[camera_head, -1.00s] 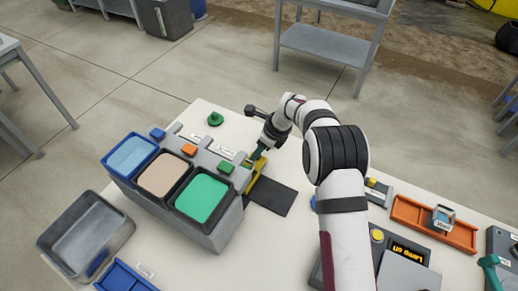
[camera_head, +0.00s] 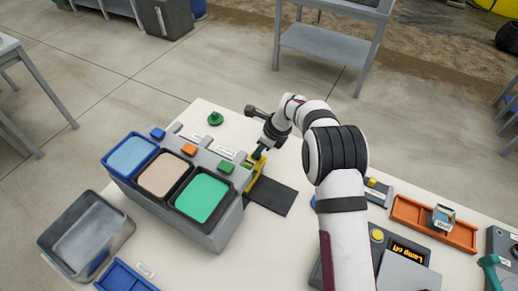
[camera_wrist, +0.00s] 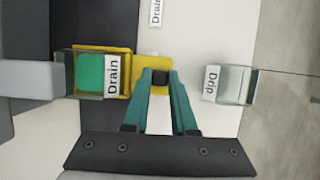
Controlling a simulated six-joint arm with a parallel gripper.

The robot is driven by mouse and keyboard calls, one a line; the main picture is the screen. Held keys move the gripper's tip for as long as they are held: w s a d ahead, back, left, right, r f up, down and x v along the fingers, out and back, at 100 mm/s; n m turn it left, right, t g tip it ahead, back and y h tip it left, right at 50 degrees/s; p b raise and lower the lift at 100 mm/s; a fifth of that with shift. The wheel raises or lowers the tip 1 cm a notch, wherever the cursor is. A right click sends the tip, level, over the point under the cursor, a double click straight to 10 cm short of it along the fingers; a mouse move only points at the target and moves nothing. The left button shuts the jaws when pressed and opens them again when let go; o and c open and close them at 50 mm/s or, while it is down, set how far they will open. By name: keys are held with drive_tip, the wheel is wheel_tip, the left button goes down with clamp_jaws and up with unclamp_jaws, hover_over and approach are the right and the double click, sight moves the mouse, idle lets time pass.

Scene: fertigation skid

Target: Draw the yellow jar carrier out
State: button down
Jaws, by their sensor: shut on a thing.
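The yellow jar carrier (camera_wrist: 125,50) holds a jar with green content (camera_wrist: 89,72) and a "Drain" label (camera_wrist: 113,76). In the head view the carrier (camera_head: 251,184) stands at the right side of the grey tank block, beside the green tank. My gripper (camera_wrist: 160,78) has its teal fingers closed on the carrier's right end, around a dark part there. In the head view my gripper (camera_head: 259,153) reaches down at the carrier's far end, and the arm partly hides the contact. The jar is hard to make out in the head view.
The grey block (camera_head: 226,230) carries blue, beige and green tanks. A grey part (camera_wrist: 28,80) lies close against the jar's left side. A clear jar labelled "Drip" (camera_wrist: 238,85) stands right of my fingers. A dark mat (camera_head: 271,197) lies right of the carrier. An orange tray (camera_head: 407,211) is farther right.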

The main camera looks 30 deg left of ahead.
idle(0.9)
drive_tip(key=d, duration=1.1)
drive_tip(key=shift+d, duration=0.3)
drive_tip(key=c, duration=0.7)
unclamp_jaws()
drive_tip(key=v, duration=1.5)
drive_tip(key=shift+r, duration=0.4)
